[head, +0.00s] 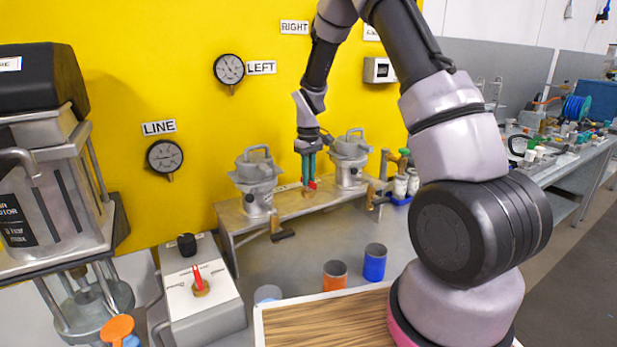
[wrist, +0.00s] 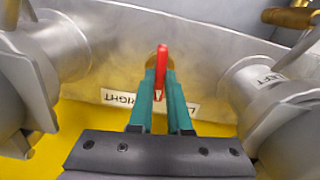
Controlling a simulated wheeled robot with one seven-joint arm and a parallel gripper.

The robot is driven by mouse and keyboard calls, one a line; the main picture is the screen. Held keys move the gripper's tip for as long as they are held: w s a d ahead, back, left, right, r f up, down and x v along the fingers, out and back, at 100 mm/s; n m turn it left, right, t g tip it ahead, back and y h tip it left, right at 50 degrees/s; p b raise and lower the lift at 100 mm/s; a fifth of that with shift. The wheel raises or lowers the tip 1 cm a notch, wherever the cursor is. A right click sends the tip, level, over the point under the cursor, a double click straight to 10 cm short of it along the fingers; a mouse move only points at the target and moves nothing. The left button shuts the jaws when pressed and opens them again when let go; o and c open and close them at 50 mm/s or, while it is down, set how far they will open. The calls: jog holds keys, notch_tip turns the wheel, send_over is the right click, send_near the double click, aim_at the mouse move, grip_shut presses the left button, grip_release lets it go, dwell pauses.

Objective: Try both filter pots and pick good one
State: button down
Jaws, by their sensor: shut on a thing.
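Two grey metal filter pots stand on a raised metal shelf (head: 232,215) by the yellow wall: the left-hand pot (head: 257,178) and the right-hand pot (head: 349,160). Their bodies also show at the two sides of the wrist view (wrist: 45,65) (wrist: 262,95). Between them is a red lever (head: 312,185) on a brass fitting. My gripper (head: 309,172) points down with its teal fingers shut on the red lever, which shows upright between the fingers in the wrist view (wrist: 161,72). Dial gauges marked LINE (head: 164,157) and LEFT (head: 229,69) hang on the wall. My arm hides part of the wall.
A grey box (head: 200,300) with a red handle and black knob stands at lower left, beside a tall metal machine (head: 50,170). A wood-topped board (head: 330,325) lies in front.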

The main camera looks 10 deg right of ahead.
jog(key=m, duration=0.5)
jog(key=shift+m, duration=2.5)
jog(key=c, duration=0.9)
grip_release()
jog(key=shift+o, duration=0.2)
jog(key=shift+r, duration=0.1)
notch_tip(320, 180, up, 11)
